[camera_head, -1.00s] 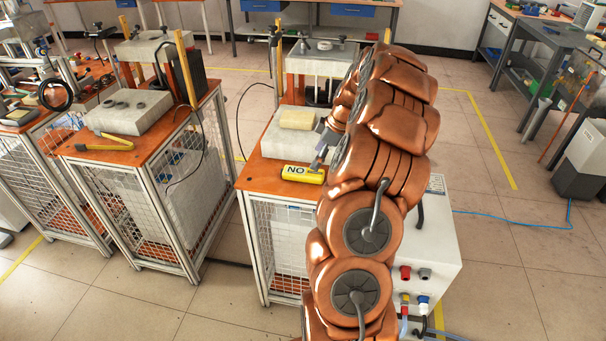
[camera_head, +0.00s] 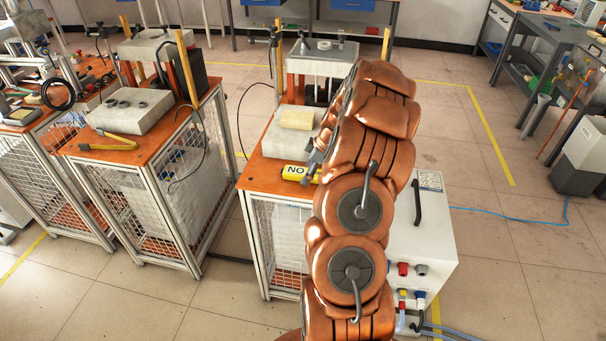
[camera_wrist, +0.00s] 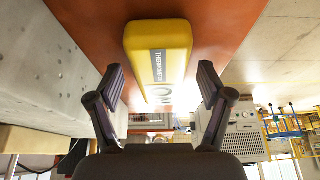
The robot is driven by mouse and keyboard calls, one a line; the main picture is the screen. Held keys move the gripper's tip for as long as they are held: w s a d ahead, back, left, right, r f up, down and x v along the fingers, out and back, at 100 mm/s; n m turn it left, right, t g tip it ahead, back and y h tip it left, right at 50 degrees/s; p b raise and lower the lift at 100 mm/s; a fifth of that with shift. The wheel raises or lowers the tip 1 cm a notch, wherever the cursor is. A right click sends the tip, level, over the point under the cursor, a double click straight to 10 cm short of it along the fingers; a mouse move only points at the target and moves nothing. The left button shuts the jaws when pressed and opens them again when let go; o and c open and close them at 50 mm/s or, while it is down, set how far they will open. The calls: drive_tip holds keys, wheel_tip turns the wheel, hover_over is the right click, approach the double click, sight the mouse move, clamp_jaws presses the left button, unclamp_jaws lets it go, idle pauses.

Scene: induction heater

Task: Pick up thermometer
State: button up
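The thermometer is a yellow block with a dark label and the letters "NO" (camera_head: 299,173), lying on the front part of the orange tabletop in the head view. In the wrist view the yellow thermometer (camera_wrist: 158,50) lies ahead of my gripper, centred between the fingers, its label and lettering facing my camera. My gripper (camera_wrist: 162,88) is open, one finger on each side, with clear gaps between the fingers and the thermometer. In the head view my gripper (camera_head: 314,163) is beside the thermometer's right end, partly hidden by my arm.
The orange tabletop (camera_head: 258,180) also bears a grey block (camera_head: 280,145) with a pale yellow piece (camera_head: 297,119) on it, behind the thermometer. A press-like frame (camera_head: 322,55) stands at the back. A second bench (camera_head: 150,155) stands to the left.

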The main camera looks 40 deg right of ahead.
drive_tip(key=c, duration=1.2)
